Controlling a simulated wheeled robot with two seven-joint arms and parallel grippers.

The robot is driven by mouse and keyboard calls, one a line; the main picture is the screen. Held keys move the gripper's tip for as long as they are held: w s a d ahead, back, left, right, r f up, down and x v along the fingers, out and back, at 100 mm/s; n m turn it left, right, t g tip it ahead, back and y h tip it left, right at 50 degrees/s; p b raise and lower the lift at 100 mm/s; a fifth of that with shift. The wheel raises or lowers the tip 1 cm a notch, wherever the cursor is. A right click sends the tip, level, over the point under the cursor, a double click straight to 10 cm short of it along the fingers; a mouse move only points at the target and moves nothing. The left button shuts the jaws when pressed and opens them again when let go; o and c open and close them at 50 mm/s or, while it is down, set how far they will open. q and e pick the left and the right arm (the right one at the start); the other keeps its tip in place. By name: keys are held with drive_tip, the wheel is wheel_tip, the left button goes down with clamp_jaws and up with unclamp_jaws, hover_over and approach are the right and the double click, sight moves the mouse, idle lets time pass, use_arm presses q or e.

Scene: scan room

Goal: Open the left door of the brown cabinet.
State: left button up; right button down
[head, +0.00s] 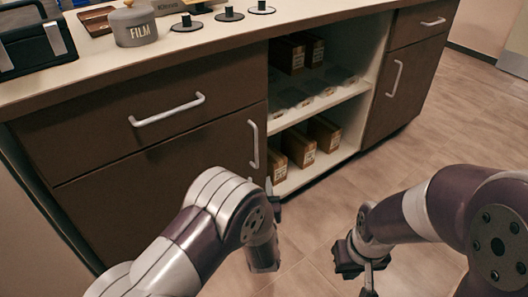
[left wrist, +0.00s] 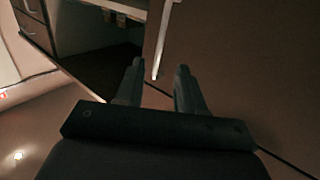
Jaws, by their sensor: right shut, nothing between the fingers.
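The brown cabinet's left door (head: 125,195) is closed, flush below the left drawer. Its vertical silver handle (head: 254,145) is near the door's right edge. My left gripper (head: 271,188) is just below the handle, partly hidden behind my own left arm. In the left wrist view the left gripper (left wrist: 160,70) is open, and the lower end of the handle (left wrist: 163,45) appears between its fingertips. Whether they touch the handle I cannot tell. My right gripper (head: 366,275) is shut and empty, low over the floor to the right, away from the door.
Open shelves (head: 325,95) with several brown boxes stand right of the left door. A right door (head: 400,85) is closed. The countertop (head: 95,75) holds a grey FILM pot (head: 133,27) and a black case (head: 35,48). The tiled floor (head: 450,120) in front is clear.

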sight(256, 150)
use_arm(q)
drive_tip(key=w+b, duration=0.2)
drive_tip(key=w, duration=0.2)
drive_tip(key=w+b, duration=0.2)
drive_tip(key=w, duration=0.2)
drive_tip(key=w+b, duration=0.2)
drive_tip(key=w, duration=0.2)
drive_tip(key=shift+a+r+b, duration=0.25)
drive_tip(key=shift+a+b, duration=0.15)
drive_tip(key=shift+w+r, duration=0.1)
drive_tip(key=shift+w, duration=0.1)
clamp_jaws()
